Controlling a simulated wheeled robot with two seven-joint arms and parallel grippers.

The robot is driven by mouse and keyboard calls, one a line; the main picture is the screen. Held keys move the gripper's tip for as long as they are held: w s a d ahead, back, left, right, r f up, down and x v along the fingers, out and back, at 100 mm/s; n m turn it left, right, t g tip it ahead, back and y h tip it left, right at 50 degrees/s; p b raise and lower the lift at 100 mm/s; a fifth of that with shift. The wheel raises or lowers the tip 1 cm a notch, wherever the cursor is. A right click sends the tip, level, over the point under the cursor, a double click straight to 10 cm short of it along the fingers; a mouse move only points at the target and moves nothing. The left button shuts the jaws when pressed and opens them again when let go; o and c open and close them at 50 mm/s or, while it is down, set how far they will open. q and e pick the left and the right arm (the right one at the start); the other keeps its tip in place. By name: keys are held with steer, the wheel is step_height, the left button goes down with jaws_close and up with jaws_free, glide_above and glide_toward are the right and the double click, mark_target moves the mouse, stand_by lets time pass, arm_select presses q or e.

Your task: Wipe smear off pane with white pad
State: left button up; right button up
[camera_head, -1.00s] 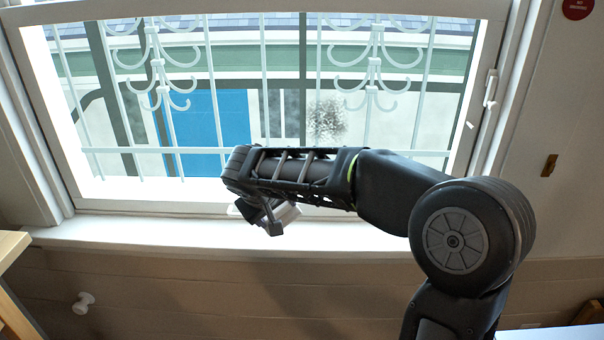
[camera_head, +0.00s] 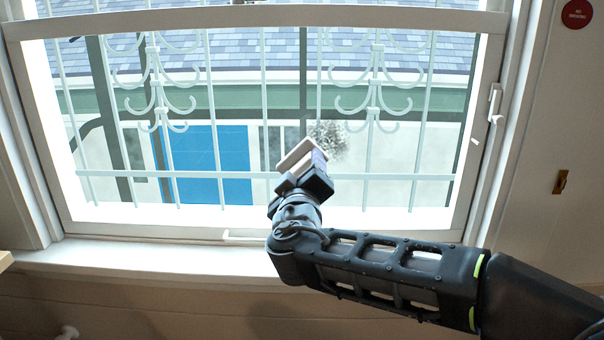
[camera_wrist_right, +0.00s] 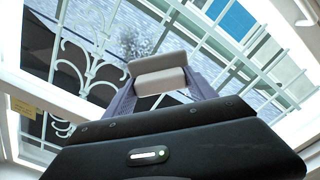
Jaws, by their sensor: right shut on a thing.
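The window pane (camera_head: 230,110) fills most of the head view. The smear (camera_head: 328,138) is a grey speckled patch right of the pane's middle; it also shows in the right wrist view (camera_wrist_right: 135,42). My right gripper (camera_head: 312,172) is shut on the white pad (camera_head: 296,155) and points up at the pane, just below and left of the smear in the picture. In the right wrist view the pad (camera_wrist_right: 158,72) sits between the fingers, below the smear. I cannot tell whether the pad touches the glass. My left gripper is not in view.
A white frame and sill (camera_head: 130,258) border the pane, with a light bar handle (camera_head: 245,237) at its bottom and a latch (camera_head: 495,103) at the right. White bars with scrolls (camera_head: 372,95) stand behind the glass. A brass plate (camera_head: 560,182) is on the right wall.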

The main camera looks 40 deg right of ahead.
steer(key=shift+p+x, duration=0.75)
steer(key=shift+x, duration=2.2)
steer(key=shift+b+x, duration=0.5)
steer(key=shift+x, duration=0.45)
steer(key=s+d+b, duration=0.2)
steer(key=b, duration=0.1)
steer(key=shift+s+d, duration=0.15)
steer(key=shift+d, duration=0.2)
